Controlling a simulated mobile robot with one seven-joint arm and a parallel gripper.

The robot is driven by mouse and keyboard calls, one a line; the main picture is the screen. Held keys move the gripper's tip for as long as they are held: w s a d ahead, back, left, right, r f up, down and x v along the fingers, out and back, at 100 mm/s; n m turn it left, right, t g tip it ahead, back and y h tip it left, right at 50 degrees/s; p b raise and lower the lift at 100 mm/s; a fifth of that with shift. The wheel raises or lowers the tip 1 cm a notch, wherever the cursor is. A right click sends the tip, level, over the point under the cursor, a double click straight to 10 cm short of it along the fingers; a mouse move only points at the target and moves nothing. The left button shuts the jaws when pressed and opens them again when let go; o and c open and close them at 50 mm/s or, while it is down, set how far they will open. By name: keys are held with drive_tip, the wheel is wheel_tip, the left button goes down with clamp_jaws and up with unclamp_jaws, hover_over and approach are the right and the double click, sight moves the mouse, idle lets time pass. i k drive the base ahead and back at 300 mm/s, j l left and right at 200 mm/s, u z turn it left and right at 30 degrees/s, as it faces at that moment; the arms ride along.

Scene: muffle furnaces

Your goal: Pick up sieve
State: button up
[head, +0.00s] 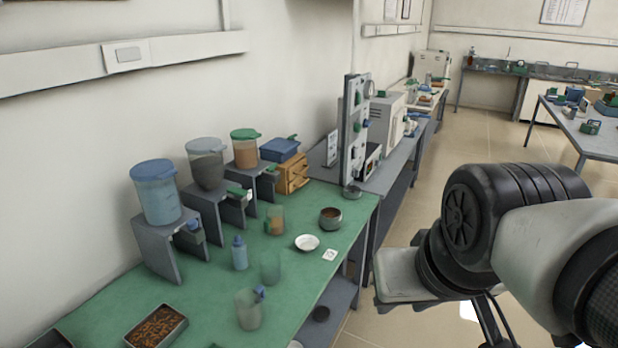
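A round, grey-walled vessel with brown contents (330,218) stands on the green bench top near its right edge. It may be the sieve, but I cannot tell for sure at this size. A smaller dark round dish (352,191) sits farther back, near the upright panel. My arm fills the lower right of the head view. Dark thin parts, likely my gripper (490,322), show at the bottom edge, to the right of the bench and apart from everything on it. Whether its fingers are open or shut is not clear.
The green bench (205,292) carries hopper stands with blue, grey and green lids, a white dish (307,242), a blue bottle (240,253), clear beakers and a tray of brown pieces (156,327). A grey bench with a tall panel (353,130) continues behind. Open floor lies right.

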sight(330, 214)
drive_tip(key=k+u, duration=0.3)
drive_tip(key=k+j+u, duration=0.1)
drive_tip(key=k+u, duration=0.2)
drive_tip(key=i+l+u, duration=0.1)
drive_tip(key=u, duration=0.35)
drive_tip(key=l+u, duration=0.1)
drive_tip(key=u, duration=0.35)
drive_tip(key=i+l+u, duration=0.1)
drive_tip(key=u, duration=0.35)
drive_tip(key=i+l, duration=0.1)
drive_tip(key=l, duration=0.7)
drive_tip(key=i+l, duration=0.1)
drive_tip(key=l, duration=1.5)
drive_tip(key=i+l, duration=0.15)
drive_tip(key=l, duration=0.7)
drive_tip(key=i+l, duration=0.1)
drive_tip(key=l, duration=0.7)
